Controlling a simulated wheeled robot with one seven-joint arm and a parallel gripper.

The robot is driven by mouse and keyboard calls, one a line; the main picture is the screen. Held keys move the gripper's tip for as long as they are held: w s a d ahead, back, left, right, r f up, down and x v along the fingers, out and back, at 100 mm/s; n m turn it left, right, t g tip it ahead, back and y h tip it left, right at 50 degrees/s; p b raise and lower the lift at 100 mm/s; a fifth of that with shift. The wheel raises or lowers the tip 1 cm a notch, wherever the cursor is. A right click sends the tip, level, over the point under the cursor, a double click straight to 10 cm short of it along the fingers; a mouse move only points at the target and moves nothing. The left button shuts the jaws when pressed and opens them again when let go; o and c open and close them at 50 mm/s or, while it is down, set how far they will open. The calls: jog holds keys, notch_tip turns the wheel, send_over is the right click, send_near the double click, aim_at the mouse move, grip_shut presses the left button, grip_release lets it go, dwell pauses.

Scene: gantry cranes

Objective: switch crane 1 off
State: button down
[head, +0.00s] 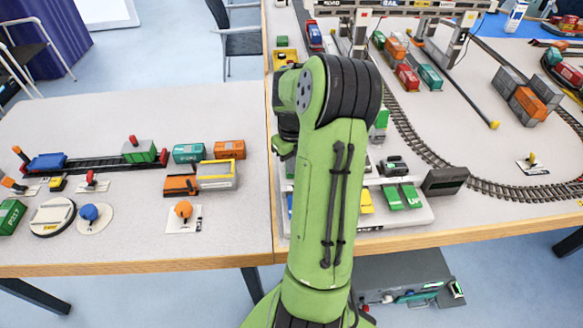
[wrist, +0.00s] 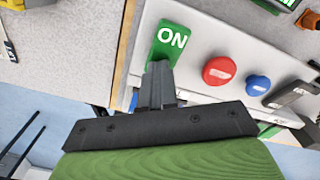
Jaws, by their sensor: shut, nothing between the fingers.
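A green rocker marked "ON" (wrist: 173,38) sits on a white control panel (wrist: 215,30) in the wrist view. No crane number is readable beside it. My gripper (wrist: 158,68) is shut and empty, its fingertips over the lower edge of the green rocker; I cannot tell whether they touch it. In the head view my arm covers the fingertips and the left part of the panel (head: 405,216). A gantry crane (head: 396,8) spans the tracks at the back.
A red button (wrist: 218,70) and a blue button (wrist: 258,85) lie right of the rocker. Green keys (head: 402,197) and a dark display (head: 444,181) are on or beside the panel. Curved track (head: 480,187) runs beyond. Wagons and levers crowd the left table (head: 95,125).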

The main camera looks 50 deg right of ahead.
notch_tip(320, 180, up, 7)
jog(key=p, duration=0.5)
jog(key=shift+w, duration=0.1)
dwell(0.5)
